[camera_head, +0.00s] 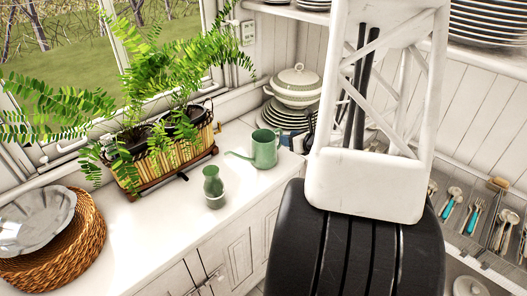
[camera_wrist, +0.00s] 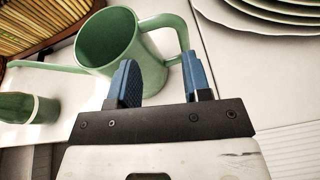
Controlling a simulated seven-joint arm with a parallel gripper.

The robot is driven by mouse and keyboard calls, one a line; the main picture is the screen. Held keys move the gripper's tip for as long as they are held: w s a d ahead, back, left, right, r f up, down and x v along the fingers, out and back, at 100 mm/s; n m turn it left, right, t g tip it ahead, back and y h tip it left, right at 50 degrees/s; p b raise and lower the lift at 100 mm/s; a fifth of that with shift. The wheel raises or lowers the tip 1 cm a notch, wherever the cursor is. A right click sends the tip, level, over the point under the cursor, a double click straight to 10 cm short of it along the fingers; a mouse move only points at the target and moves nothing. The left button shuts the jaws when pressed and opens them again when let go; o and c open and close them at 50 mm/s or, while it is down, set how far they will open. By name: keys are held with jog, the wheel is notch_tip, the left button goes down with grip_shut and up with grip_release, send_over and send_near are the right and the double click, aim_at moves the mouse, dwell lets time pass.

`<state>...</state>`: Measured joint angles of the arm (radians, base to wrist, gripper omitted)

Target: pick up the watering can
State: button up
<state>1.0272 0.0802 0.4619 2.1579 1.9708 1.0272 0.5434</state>
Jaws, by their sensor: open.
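The green watering can (camera_head: 265,150) stands upright on the white counter, its spout pointing left and its handle to the right. In the wrist view the open-topped can (camera_wrist: 108,40) is just beyond my gripper (camera_wrist: 161,60). My gripper is open, with its two blue fingers apart. The can's handle appears in the gap between the fingertips in the picture, but I cannot tell whether it is between them in depth. No contact is clear. In the head view, my arm hides most of the gripper.
A green bottle (camera_head: 213,186) stands left of the can, also in the wrist view (camera_wrist: 28,107). A fern planter (camera_head: 130,178) sits behind it. Stacked plates (camera_head: 285,116) and a lidded tureen (camera_head: 297,86) are close behind the can. A wicker basket (camera_head: 80,245) is at far left.

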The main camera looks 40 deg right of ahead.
jog(key=d, duration=0.1)
jog(key=d+f+n, duration=0.1)
jog(key=shift+d+g, duration=0.4)
jog(key=shift+x, duration=1.25)
jog(key=shift+w, duration=0.15)
jog(key=shift+x, duration=2.45)
jog(key=shift+c, duration=0.3)
grip_shut()
